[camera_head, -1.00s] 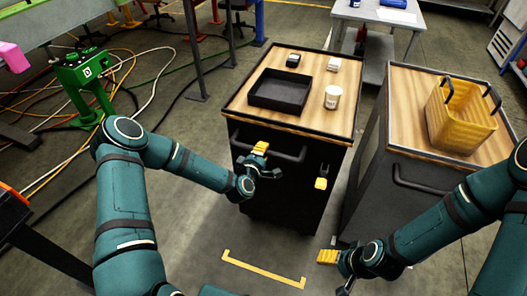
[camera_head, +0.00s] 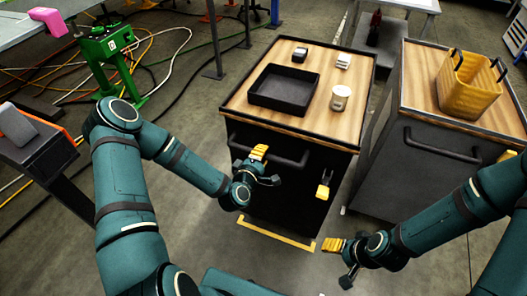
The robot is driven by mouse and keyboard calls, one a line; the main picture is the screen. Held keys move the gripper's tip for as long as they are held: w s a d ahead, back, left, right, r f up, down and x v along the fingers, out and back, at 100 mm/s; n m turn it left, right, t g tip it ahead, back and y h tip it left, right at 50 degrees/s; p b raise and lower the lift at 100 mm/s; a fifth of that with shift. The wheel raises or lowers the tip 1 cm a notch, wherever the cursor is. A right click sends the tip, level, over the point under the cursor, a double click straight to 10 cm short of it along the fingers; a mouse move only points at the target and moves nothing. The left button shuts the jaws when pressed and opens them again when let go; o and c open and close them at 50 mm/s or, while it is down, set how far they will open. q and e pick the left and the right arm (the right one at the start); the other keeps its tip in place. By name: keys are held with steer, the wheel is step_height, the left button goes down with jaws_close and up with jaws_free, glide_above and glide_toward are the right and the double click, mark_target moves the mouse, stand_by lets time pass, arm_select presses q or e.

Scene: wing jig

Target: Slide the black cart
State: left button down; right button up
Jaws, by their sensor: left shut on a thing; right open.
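The black cart (camera_head: 282,190) stands in the middle of the view, with a wood top and a dark bar handle (camera_head: 290,154) across its front. My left gripper (camera_head: 264,162) is shut on the left part of this handle; its fingers partly hide it. A yellow-ended part (camera_head: 323,190) sits on the cart's front, right of the handle. The cart's lower front edge is beside a yellow floor mark (camera_head: 275,237). My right gripper (camera_head: 337,257) is open and empty, low in front of the cart's right side and apart from it.
On the cart top are a black tray (camera_head: 284,90), a white cup (camera_head: 341,97) and two small items. A second dark cart (camera_head: 410,175) with a yellow bin (camera_head: 470,86) stands close at the right. A green machine (camera_head: 110,48) and cables are at the left.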

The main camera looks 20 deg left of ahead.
arm_select(q)
steer(key=shift+s+f, duration=0.1)
steer(key=shift+s, duration=0.4)
steer(key=c, duration=0.8)
jaws_free()
steer(key=shift+s, duration=0.15)
steer(key=s, duration=0.2)
steer(key=s+r, duration=0.1)
steer(key=s, duration=0.4)
steer(key=shift+s+a+r, duration=0.1)
steer(key=shift+a+r, duration=0.05)
steer(key=shift+r, duration=0.15)
